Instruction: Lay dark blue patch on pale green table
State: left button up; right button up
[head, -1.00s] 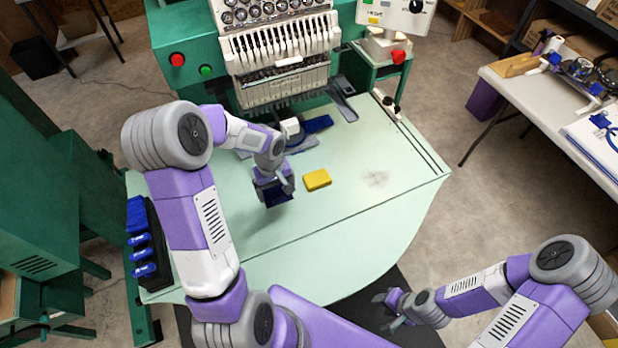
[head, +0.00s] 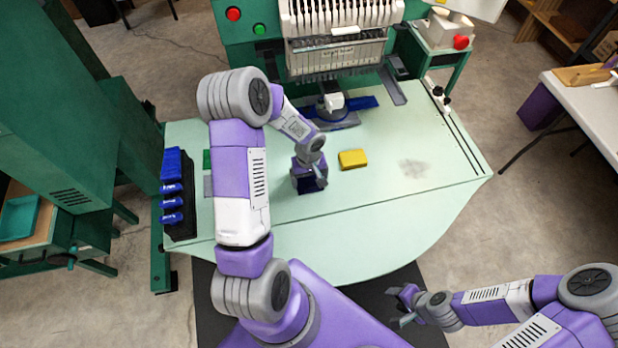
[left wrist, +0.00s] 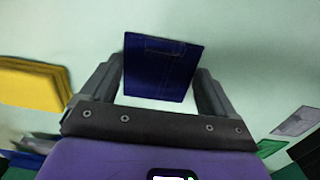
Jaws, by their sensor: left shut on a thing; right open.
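My left gripper (head: 308,184) is low over the pale green table (head: 370,205), left of the yellow block. It is shut on the dark blue patch (left wrist: 160,68), which shows between its two fingers in the left wrist view. In the head view the patch (head: 306,188) is mostly hidden by the gripper, and whether it touches the table I cannot tell. My right gripper (head: 398,305) is open and empty, low at the front, off the table.
A yellow block (head: 353,159) lies on the table right of my left gripper. The embroidery machine (head: 335,55) stands at the back. A dark rack with blue spools (head: 172,200) is at the table's left edge. The table's front right is clear.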

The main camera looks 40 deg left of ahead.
aim_at(309, 182)
pick_arm(q)
jog(key=shift+f, duration=0.25)
jog(key=o, duration=0.7)
jog(key=shift+r, duration=0.1)
jog(key=shift+o, duration=0.2)
jog(key=shift+r, duration=0.2)
notch_tip(309, 182, up, 12)
jog(key=p, duration=0.3)
jog(key=shift+w+a, duration=0.1)
